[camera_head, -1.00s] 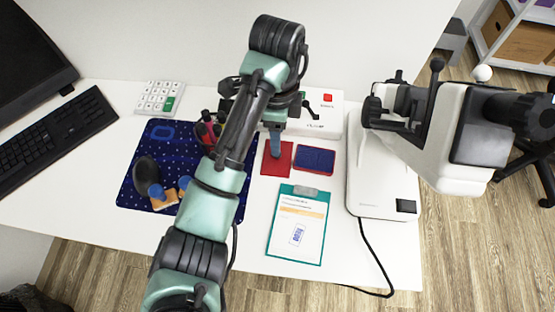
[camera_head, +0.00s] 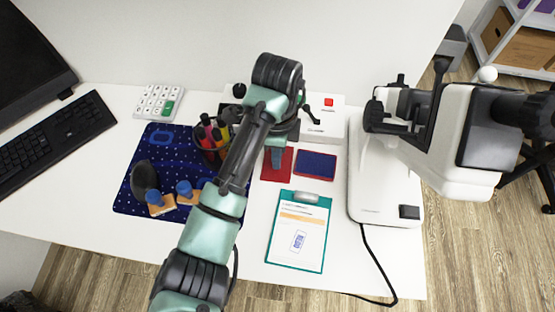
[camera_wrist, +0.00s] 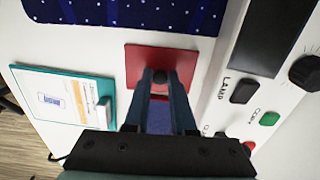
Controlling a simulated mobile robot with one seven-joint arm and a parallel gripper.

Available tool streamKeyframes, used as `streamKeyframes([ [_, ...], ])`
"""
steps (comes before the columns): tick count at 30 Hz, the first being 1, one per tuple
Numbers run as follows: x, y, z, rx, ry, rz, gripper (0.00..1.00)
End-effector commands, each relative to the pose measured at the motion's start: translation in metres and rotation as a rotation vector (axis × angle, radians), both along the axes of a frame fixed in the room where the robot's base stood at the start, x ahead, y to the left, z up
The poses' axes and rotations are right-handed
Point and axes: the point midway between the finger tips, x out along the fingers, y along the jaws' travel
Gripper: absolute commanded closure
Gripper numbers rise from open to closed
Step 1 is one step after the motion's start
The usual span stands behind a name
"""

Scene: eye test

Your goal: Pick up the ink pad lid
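The ink pad lid (camera_head: 270,175) is a flat red square on the white table, left of the ink pad. In the wrist view the lid (camera_wrist: 180,60) shows a small round black knob (camera_wrist: 158,76) on top. The ink pad (camera_head: 315,164) is a blue pad with a red rim; in the wrist view a part of it (camera_wrist: 185,120) shows between my fingers. My gripper (camera_head: 277,158) is over the lid, pointing down. In the wrist view its two dark blue fingers (camera_wrist: 158,77) stand apart, with the knob between their tips. I cannot tell whether they touch it.
A clipboard (camera_head: 283,255) lies in front of the lid. A white box with a red button (camera_head: 325,125) stands behind. A white machine (camera_head: 385,205) is at right. A dark blue mat (camera_head: 135,195) with stamps (camera_head: 160,208) and a pen holder (camera_head: 208,150) is at left.

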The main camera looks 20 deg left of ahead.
Motion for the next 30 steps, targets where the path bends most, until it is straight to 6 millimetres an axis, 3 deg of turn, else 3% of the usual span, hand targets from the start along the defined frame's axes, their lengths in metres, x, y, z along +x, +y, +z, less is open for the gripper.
streamKeyframes([
  [3, 0.0, 0.0, 0.0, 0.0, 0.0, 0.0, 1.0],
  [16, 0.0, 0.0, 0.005, 0.0, -0.001, 0.0, 1.0],
  [20, 0.001, 0.0, 0.024, 0.001, -0.003, -0.002, 1.0],
  [25, 0.0, 0.001, 0.065, 0.002, -0.002, -0.001, 1.0],
  [30, 0.0, 0.001, 0.088, 0.001, -0.001, 0.0, 1.0],
])
